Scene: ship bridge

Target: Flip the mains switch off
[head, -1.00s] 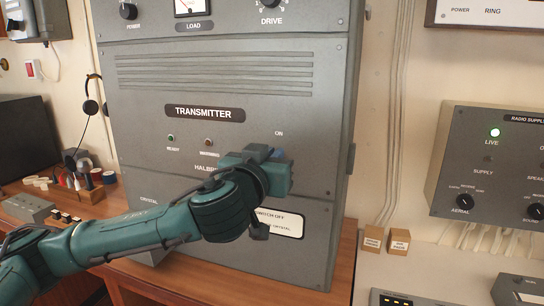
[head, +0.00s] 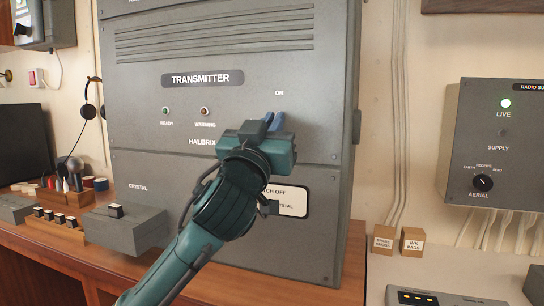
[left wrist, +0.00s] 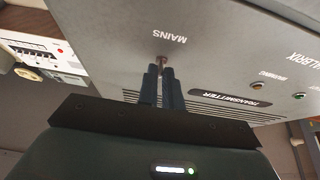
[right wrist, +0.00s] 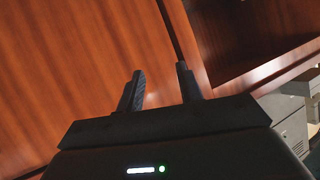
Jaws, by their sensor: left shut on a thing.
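The mains switch is a small brownish lever (left wrist: 161,62) on the grey transmitter panel (head: 230,175), just under the MAINS label in the left wrist view. My left gripper (left wrist: 160,70) is shut on the lever with its two dark blue fingers. In the head view this gripper (head: 271,122) is at the panel, just below the ON label (head: 279,93), and it hides the switch. The lever's exact tilt cannot be told. My right gripper (right wrist: 160,82) is open and empty in the right wrist view, in front of reddish wood.
A label card (head: 293,202) is partly behind my left gripper. A crystal box (head: 125,229) juts out at lower left on the wooden desk (head: 200,280). Two small cartons (head: 398,241) stand right of the cabinet. The radio supply box (head: 465,130) shows a lit green LIVE lamp.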

